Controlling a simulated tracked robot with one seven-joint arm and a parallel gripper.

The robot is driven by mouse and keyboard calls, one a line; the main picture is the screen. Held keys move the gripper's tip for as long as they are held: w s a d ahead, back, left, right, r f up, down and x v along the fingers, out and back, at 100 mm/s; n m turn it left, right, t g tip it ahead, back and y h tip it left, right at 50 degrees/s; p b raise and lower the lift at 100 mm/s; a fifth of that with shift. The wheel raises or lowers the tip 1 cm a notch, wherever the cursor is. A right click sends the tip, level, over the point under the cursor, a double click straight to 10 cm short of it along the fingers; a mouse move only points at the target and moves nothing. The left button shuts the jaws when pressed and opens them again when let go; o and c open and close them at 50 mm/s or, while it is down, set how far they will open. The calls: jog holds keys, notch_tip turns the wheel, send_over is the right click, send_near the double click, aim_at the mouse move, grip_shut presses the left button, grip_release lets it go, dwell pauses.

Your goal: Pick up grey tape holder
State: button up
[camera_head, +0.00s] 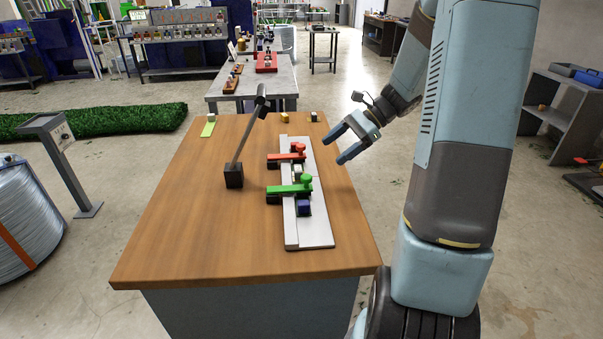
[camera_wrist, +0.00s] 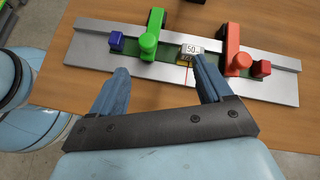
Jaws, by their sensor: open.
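A small grey-white block marked "50" (camera_wrist: 192,46), with a yellow part under it, sits on the metal rail (camera_wrist: 88,58) between the green clamp (camera_wrist: 150,38) and the red clamp (camera_wrist: 234,52). It also shows in the head view (camera_head: 298,169). I cannot tell for sure that it is the grey tape holder. My gripper (camera_head: 336,147) is open and empty, above the table's right side, right of the rail. In the wrist view my gripper (camera_wrist: 160,65) points towards the rail, with the right fingertip near the marked block.
A blue block (camera_wrist: 116,41) and a red block (camera_wrist: 262,68) sit at the rail's ends. A dark post with a slanted rod (camera_head: 234,175) stands left of the rail. Small blocks (camera_head: 284,117) lie along the table's far edge. The wooden table's (camera_head: 190,220) front left is clear.

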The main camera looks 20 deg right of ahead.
jog(key=w+d+f+m+y, duration=0.1)
jog(key=w+d+f+m+t+y, duration=0.1)
jog(key=d+f+m, duration=0.1)
jog(key=w+d+f+m+t, duration=0.1)
jog(key=w+d+f, duration=0.1)
jog(key=shift+d+f+y, duration=0.2)
jog(key=shift+f+y, duration=0.05)
jog(key=shift+y, duration=0.15)
send_over(321, 179)
notch_tip(321, 179, down, 3)
jog(key=shift+f, duration=0.15)
jog(key=shift+r+x, duration=0.1)
jog(key=shift+x, duration=1.15)
jog(key=shift+r+x, duration=0.15)
jog(key=shift+x, duration=1.15)
jog(key=shift+a, duration=0.1)
jog(key=shift+c, duration=0.2)
jog(key=c, duration=1.2)
jog(key=shift+r, duration=0.15)
